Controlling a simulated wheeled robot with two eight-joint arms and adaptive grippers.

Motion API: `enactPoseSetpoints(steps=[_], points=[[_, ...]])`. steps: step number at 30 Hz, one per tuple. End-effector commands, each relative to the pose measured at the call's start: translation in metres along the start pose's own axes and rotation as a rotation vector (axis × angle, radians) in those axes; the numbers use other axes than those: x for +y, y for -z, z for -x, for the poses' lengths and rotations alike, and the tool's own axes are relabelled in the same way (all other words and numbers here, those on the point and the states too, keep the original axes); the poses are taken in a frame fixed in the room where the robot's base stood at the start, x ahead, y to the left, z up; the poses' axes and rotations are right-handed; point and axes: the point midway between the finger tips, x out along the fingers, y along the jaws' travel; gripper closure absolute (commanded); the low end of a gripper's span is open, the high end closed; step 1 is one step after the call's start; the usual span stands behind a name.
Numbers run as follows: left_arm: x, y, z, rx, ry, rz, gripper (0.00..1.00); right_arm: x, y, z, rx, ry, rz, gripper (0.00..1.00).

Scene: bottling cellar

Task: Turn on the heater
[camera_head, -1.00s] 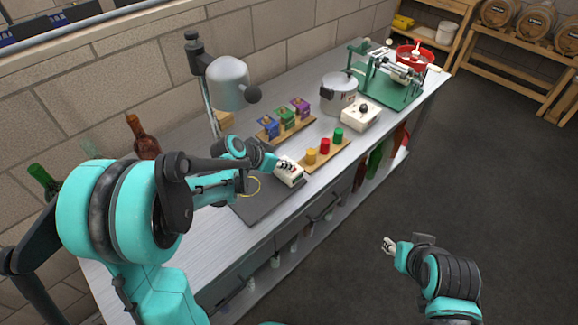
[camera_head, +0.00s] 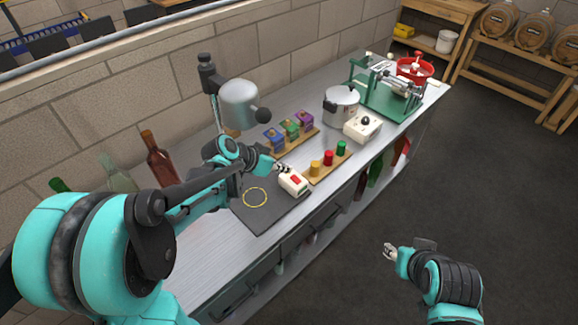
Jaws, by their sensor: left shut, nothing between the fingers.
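A silver domed lamp-like unit (camera_head: 240,103), which looks like the heater, stands on a post over a dark mat (camera_head: 262,217) on the bench. A small white box (camera_head: 299,188) with a red rocker switch (camera_head: 296,180) sits at the mat's right edge. My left gripper (camera_head: 281,168) is shut and empty, just behind the box's upper left edge; I cannot tell whether it touches. My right gripper (camera_head: 389,251) hangs over the floor right of the bench, away from everything; its finger gap is too small to read.
A yellow ring (camera_head: 256,198) marks the mat. Colored cylinders stand on a wooden strip (camera_head: 331,170), with small boxes on another behind. A white box with a black knob (camera_head: 363,127), a metal pot (camera_head: 341,106) and a green-framed machine (camera_head: 384,98) stand farther along. Bottles (camera_head: 160,160) stand at left.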

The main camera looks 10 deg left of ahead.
Motion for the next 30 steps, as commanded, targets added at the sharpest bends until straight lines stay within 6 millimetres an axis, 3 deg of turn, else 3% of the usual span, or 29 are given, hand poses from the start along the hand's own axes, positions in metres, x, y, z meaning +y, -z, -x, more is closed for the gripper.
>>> enactPoseSetpoints(steps=[3,9,26,30], points=[[0.004,0.001,0.023,0.001,0.002,0.001,1.0,0.0,0.005,0.007,0.0,0.0,0.0,0.6],[0.007,-0.001,0.041,0.0,0.001,0.0,1.0,0.0,0.008,0.011,0.0,0.0,0.0,0.6],[0.007,-0.001,0.043,0.0,0.0,-0.001,1.0,0.0,0.008,0.011,0.0,0.0,0.0,0.6],[0.015,-0.006,0.047,-0.018,0.015,0.018,1.0,0.0,0.006,0.009,0.0,0.0,0.0,0.6]])
